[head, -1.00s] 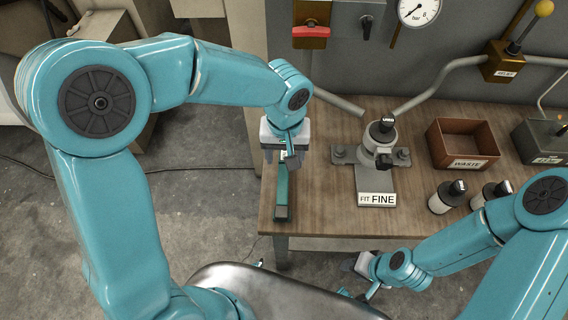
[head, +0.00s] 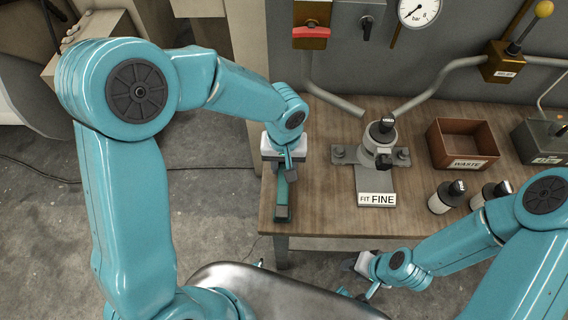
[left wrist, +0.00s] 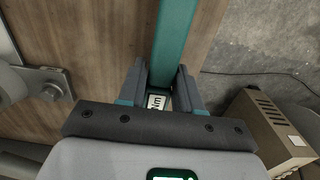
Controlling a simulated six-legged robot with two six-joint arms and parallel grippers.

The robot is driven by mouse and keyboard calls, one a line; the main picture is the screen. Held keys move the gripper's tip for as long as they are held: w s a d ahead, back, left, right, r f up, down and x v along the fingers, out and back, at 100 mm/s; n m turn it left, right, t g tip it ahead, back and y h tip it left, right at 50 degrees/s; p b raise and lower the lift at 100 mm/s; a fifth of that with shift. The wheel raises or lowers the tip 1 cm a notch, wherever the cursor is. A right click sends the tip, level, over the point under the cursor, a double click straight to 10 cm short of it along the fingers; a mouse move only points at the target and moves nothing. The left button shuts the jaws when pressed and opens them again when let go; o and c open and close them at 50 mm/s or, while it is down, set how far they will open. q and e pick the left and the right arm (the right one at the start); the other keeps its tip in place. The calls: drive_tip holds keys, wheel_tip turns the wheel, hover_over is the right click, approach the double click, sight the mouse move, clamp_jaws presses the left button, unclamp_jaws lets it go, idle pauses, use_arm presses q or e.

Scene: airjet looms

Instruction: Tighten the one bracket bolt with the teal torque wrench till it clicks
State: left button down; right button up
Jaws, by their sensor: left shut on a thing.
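The teal torque wrench (head: 282,196) lies along the left edge of the wooden bench and also shows in the left wrist view (left wrist: 176,32). My left gripper (head: 284,166) is at its far part, its two fingers (left wrist: 162,92) either side of the wrench, shut on it. A small white label shows between the fingers. The grey bracket (head: 378,150) stands to the right on the bench, with a bolt at its left foot (head: 338,152) and another at its right foot (head: 403,154). My right gripper (head: 352,277) is low, in front of the bench; its jaws are unclear.
A plate marked FIT FINE (head: 377,199) lies before the bracket. Two dark-capped bottles (head: 441,202) and a brown WASTE bin (head: 463,145) stand to the right. Pipes (head: 335,98) rise behind. The bench between wrench and bracket is clear.

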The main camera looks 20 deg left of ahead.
sight(284, 164)
use_arm(q)
wheel_tip(284, 164, up, 10)
drive_tip(key=shift+r, duration=0.1)
drive_tip(key=c, duration=1.4)
unclamp_jaws()
clamp_jaws()
